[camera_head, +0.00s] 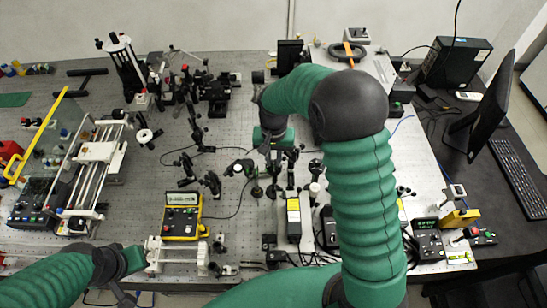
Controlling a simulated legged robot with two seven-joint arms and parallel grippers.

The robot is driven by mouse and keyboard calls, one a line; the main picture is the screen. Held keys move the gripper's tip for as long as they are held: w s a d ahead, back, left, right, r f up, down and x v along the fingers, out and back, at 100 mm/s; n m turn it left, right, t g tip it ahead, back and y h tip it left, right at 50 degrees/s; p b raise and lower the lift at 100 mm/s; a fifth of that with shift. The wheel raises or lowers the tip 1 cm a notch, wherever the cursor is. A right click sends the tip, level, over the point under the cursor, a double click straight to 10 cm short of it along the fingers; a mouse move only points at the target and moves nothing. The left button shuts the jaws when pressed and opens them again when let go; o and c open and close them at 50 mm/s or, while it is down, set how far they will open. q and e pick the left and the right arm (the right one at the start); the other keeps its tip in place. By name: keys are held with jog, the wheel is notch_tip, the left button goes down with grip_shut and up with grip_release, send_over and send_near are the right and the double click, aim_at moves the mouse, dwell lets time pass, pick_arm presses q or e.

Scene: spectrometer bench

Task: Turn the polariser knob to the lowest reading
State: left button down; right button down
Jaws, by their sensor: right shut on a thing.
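My right arm reaches over the bench and bends down. Its gripper (268,155) points downward at a row of small dark optical mounts near the bench's middle. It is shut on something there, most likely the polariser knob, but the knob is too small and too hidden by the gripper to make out. A yellow-framed meter box (182,217) with a small display stands left of the gripper; its reading is too small to read. My left arm comes in at the lower left. Its gripper (124,297) is low at the front edge, and its fingers are not clear.
Dark posts and mounts (210,182) crowd the perforated bench (225,125). A white-railed frame (95,175) stands at the left. A grey-and-yellow module (293,215) stands just in front of the right gripper. A monitor (490,105) and keyboard (518,178) are at the far right.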

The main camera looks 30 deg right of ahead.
aim_at(274, 161)
jog(key=shift+n, duration=1.5)
jog(key=c, duration=1.3)
grip_release()
jog(key=shift+c, duration=0.2)
notch_tip(274, 161, up, 17)
jog(key=b, duration=0.2)
jog(key=shift+f, duration=0.15)
